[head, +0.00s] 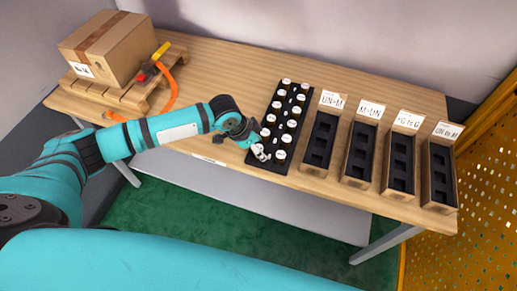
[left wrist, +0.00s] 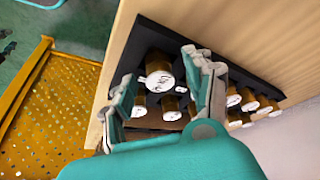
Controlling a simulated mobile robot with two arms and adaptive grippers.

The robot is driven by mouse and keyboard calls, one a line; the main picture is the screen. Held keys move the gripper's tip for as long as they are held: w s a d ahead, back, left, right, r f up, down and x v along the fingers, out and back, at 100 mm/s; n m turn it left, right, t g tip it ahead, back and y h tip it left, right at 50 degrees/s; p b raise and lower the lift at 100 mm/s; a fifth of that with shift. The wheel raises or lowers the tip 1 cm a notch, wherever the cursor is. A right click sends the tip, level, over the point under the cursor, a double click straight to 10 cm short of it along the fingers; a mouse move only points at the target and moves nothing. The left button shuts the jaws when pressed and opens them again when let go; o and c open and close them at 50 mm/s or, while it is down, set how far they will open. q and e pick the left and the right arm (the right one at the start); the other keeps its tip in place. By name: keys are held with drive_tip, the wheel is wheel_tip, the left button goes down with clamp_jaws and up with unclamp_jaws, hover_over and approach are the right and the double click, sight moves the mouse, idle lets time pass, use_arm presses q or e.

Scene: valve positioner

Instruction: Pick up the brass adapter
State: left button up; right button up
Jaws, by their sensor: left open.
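Several brass adapters with white labelled tops stand in rows in a black tray (head: 263,166) on the table. In the left wrist view, one brass adapter (left wrist: 158,76) stands between the fingers of my left gripper (left wrist: 157,66). The fingers are apart, and I cannot tell whether either touches it. In the head view, my left gripper (head: 258,150) is over the front left part of the tray and hides some adapters there. A nearby adapter (head: 279,156) stands just right of it. My right gripper is not in view.
Several open bins (head: 308,168) with black inserts and labels stand right of the tray. A cardboard box (head: 108,45) sits on a small pallet (head: 118,96) at the left, with an orange strap (head: 172,92) beside it. A yellow perforated panel (head: 478,190) stands at the right.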

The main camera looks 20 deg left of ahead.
use_arm(q)
drive_tip(key=shift+c, duration=0.2)
clamp_jaws()
drive_tip(key=shift+r, duration=0.15)
